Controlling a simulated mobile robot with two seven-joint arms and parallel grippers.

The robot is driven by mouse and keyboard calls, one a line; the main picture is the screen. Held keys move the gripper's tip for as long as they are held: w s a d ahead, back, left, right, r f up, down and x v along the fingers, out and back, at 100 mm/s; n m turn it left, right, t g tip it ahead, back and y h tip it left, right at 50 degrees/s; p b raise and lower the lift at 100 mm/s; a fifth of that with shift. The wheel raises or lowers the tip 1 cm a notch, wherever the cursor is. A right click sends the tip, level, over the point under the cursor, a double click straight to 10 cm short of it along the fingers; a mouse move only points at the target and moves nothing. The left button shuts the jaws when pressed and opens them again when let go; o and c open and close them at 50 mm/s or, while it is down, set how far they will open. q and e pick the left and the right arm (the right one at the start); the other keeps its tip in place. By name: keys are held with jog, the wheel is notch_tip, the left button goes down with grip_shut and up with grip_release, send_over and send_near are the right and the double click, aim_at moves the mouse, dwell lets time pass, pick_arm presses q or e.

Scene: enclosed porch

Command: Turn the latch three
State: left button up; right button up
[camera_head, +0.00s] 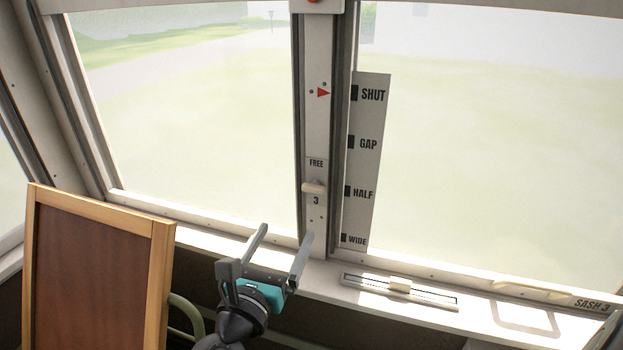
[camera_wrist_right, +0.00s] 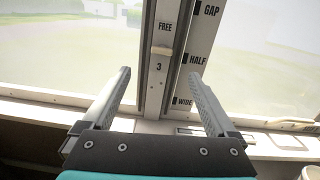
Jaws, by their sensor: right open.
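Latch three (camera_head: 314,187) is a small cream lever on the window post, between the word FREE above it and the number 3 below it. It lies roughly level across the post. It also shows in the right wrist view (camera_wrist_right: 162,51), beyond the fingers. My right gripper (camera_head: 282,240) is open and empty, below the latch and nearer to me, with its fingers pointing up toward the post. In the right wrist view the fingers (camera_wrist_right: 162,75) stand wide apart, with the post between them. My left gripper is not in view.
A label strip (camera_head: 368,165) beside the post reads SHUT, GAP, HALF and WIDE. A red arrow (camera_head: 323,92) on the post points at SHUT. A slider (camera_head: 400,285) lies on the sill at the right, near the SASH 3 label. A wood-framed brown panel (camera_head: 98,270) stands at the left.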

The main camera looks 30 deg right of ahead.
aim_at(312, 190)
jog(key=shift+m+g, duration=0.3)
jog(key=shift+m, duration=0.2)
jog(key=p+x, duration=0.1)
jog(key=x, duration=1.4)
jog(key=shift+d+r, duration=0.1)
jog(key=shift+d, duration=0.1)
jog(key=shift+s, duration=0.1)
jog(key=c, duration=1.4)
jog(key=shift+o, duration=0.2)
